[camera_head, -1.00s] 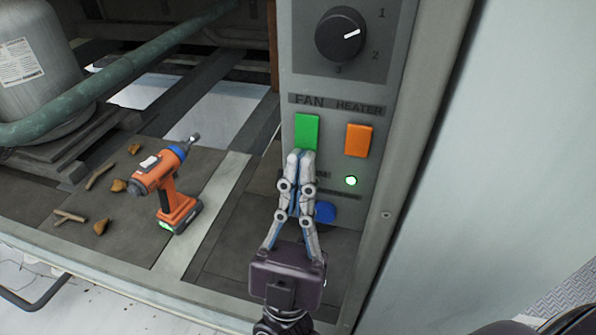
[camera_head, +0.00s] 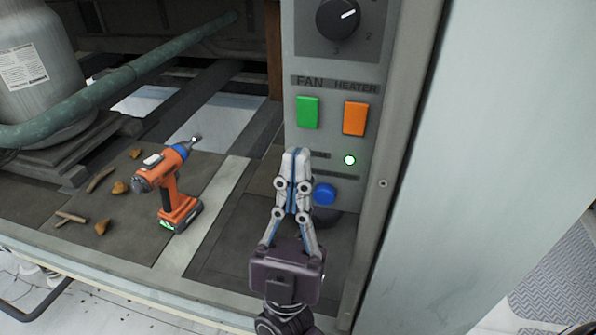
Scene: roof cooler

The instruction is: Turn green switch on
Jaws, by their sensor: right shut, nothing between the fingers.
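The green switch (camera_head: 308,112) sits on the grey control panel (camera_head: 312,62) under the word FAN. It is fully visible. My right gripper (camera_head: 297,153) is shut and empty, its fingertips pointing up, a little below the green switch in the picture. A gap shows between the fingertips and the switch. My left gripper is not in view.
On the same panel are an orange switch (camera_head: 355,118) under HEATER, a black dial (camera_head: 338,18), a lit green lamp (camera_head: 349,160) and a blue button (camera_head: 324,194). An orange drill (camera_head: 170,190) and debris lie on the floor to the left. A grey tank (camera_head: 38,75) stands behind.

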